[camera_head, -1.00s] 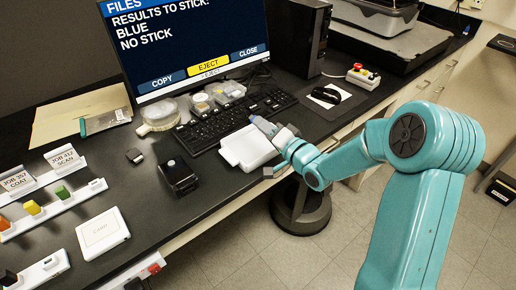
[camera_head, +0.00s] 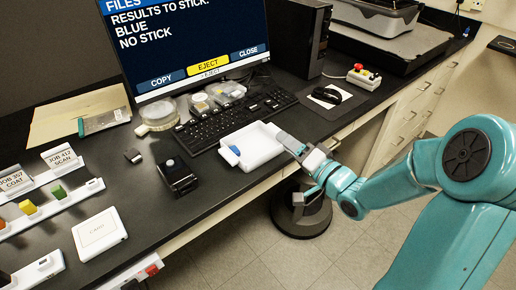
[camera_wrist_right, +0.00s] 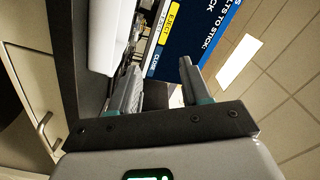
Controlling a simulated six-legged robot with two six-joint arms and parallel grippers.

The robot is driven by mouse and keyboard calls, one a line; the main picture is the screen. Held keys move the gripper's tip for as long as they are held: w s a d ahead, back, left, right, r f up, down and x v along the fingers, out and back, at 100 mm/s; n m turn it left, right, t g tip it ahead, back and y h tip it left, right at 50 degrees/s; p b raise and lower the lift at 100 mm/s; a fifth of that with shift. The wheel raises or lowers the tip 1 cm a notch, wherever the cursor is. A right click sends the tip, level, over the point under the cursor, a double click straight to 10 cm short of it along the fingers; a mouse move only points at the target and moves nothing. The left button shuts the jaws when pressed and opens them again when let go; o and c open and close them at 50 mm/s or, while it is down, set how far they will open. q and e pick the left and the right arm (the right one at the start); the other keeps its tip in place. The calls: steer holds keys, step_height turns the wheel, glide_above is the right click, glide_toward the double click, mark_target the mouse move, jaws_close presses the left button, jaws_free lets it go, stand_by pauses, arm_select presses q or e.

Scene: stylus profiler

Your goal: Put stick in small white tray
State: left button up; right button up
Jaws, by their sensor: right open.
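The small white tray (camera_head: 268,146) lies near the front edge of the black bench, in front of the keyboard. A small blue stick (camera_head: 234,150) lies inside it at its left end. My right gripper (camera_head: 288,143) is at the tray's right end, with its jaws open and nothing seen between them. In the right wrist view the gripper's two fingers (camera_wrist_right: 160,84) are spread apart, and part of the white tray (camera_wrist_right: 102,38) shows to their left. My left gripper is not in view.
A monitor (camera_head: 185,50) and keyboard (camera_head: 205,132) stand behind the tray. A black device (camera_head: 178,177) is left of it. A white rack (camera_head: 45,213) with yellow and green pieces and a white card pad (camera_head: 99,231) are farther left. A mouse (camera_head: 326,95) lies to the right.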

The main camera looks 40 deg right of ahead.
steer(key=s+b, duration=0.5)
steer(key=s, duration=0.1)
steer(key=shift+s+d, duration=0.25)
steer(key=shift+d, duration=0.05)
steer(key=shift+s, duration=0.15)
